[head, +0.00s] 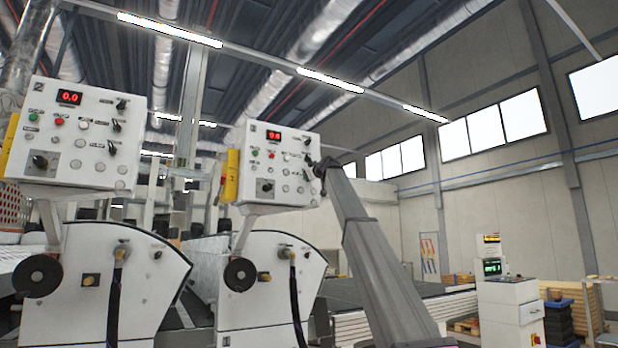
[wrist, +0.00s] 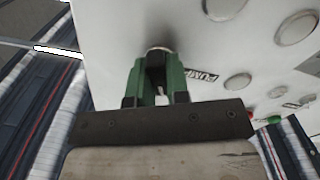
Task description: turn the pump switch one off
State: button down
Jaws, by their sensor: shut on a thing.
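The right control panel (head: 276,165) is a white box with a red display, buttons and black knobs. My gripper (head: 320,166) is at the right edge of its face, small and dark there. In the wrist view my gripper (wrist: 160,70) has its green fingers closed on the pump switch (wrist: 159,48) at the panel face.
A similar left control panel (head: 80,135) stands to the left. Round grey buttons (wrist: 296,27) lie close to the fingers in the wrist view. White roller machine housings (head: 270,280) stand below the panels. A white console cabinet (head: 508,305) stands at the right.

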jog(key=shift+n, duration=0.5)
jog(key=c, duration=1.1)
grip_release()
jog(key=shift+s, duration=0.1)
jog(key=v, duration=1)
jog(key=shift+s+d, duration=0.25)
jog(key=shift+s, duration=0.05)
